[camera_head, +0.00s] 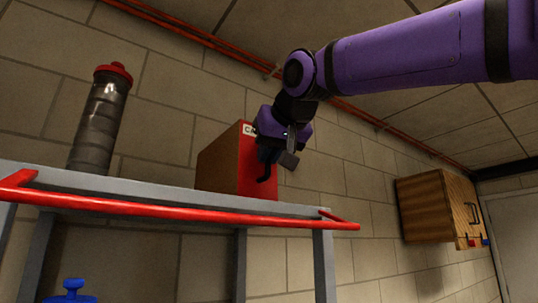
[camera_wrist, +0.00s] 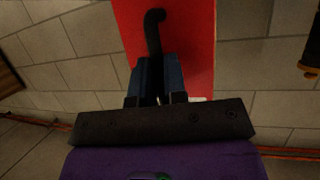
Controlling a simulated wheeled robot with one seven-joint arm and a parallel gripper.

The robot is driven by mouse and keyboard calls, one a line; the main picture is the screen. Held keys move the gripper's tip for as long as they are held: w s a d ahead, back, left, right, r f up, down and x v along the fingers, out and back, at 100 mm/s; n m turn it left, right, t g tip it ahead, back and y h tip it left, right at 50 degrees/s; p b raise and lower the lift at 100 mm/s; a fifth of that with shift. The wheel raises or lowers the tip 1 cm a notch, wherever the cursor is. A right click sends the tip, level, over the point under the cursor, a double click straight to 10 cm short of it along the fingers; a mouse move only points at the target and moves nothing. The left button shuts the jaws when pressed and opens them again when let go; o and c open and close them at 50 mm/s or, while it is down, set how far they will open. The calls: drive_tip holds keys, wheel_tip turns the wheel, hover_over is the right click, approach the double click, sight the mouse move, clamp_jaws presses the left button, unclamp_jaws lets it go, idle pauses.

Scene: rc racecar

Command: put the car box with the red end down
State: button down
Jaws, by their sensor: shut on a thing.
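The car box (camera_head: 220,162) is a brown box with a red end, partly labelled "CA". It appears at the far side of the shelf unit (camera_head: 150,190), its red end turned towards my gripper (camera_head: 272,158). The shelf edge hides the base of the box, so I cannot tell whether it rests or hangs. In the wrist view, the red end (camera_wrist: 190,45) fills the upper middle, with a black curved handle (camera_wrist: 152,32) on it. My gripper there (camera_wrist: 156,82) is shut on the handle, its fingers close to the red face.
A grey canister with a red lid (camera_head: 100,120) stands at the left on the shelf unit. A red rail (camera_head: 190,211) runs along its front. A blue object (camera_head: 70,292) is below. A wooden cabinet (camera_head: 425,210) is on the wall at right.

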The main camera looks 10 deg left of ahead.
drive_tip(key=shift+f, duration=0.3)
drive_tip(key=c, duration=1.2)
unclamp_jaws()
drive_tip(key=shift+o, duration=0.2)
drive_tip(key=shift+s, duration=0.1)
drive_tip(key=v, duration=1.2)
